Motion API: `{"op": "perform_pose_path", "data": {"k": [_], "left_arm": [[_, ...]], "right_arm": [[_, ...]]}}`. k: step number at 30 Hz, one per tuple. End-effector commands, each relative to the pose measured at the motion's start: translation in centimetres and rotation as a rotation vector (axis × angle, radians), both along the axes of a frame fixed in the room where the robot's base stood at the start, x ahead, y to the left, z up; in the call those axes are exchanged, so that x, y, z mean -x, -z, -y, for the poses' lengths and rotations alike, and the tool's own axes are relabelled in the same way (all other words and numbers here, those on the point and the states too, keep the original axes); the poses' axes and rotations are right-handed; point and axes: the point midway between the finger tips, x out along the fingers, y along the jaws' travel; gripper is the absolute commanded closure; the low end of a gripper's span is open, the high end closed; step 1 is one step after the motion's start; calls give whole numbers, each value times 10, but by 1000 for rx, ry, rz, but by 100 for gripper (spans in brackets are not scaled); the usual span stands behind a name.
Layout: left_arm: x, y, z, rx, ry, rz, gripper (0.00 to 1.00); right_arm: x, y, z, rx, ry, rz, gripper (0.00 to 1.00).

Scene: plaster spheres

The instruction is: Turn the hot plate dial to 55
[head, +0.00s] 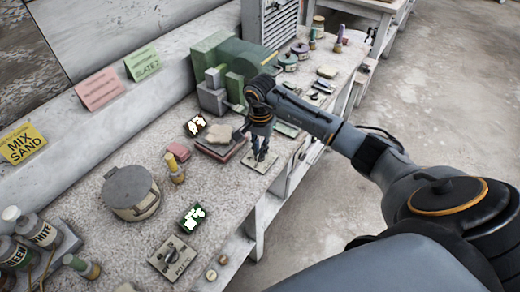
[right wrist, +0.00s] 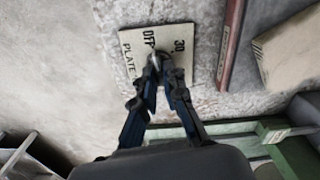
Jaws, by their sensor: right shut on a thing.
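The hot plate's control panel is a pale square plate (right wrist: 181,33) in the right wrist view, with the markings OFF, 30 and PLATE. A small metallic dial (right wrist: 155,58) sits near its middle. My right gripper (right wrist: 161,68) is shut on the dial, and its fingers cover much of it. In the head view the panel (head: 253,164) lies near the table's front edge, with my right gripper (head: 261,153) pointing down over it. The dial's pointer and the other markings are hidden, so I cannot tell its setting. My left gripper is in neither view.
A similar dial panel (head: 172,258) lies nearer on the table. A round grey pot (head: 131,190), a reddish slab (head: 214,150) and a green machine (head: 232,62) stand around. Bottles (head: 40,232) fill the left corner. The floor (head: 440,90) at right is clear.

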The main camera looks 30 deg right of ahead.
Motion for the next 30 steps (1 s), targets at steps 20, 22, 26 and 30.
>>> {"op": "perform_pose_path", "data": {"k": [20, 22, 26, 30], "left_arm": [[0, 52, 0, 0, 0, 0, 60], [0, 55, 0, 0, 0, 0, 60], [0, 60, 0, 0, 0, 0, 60], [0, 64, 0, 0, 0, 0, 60]], "right_arm": [[2, 2, 1, 0, 580, 2, 100], [2, 2, 1, 1, 646, 2, 100], [2, 1, 1, 1, 771, 2, 100], [3, 1, 1, 1, 904, 3, 100]]}}
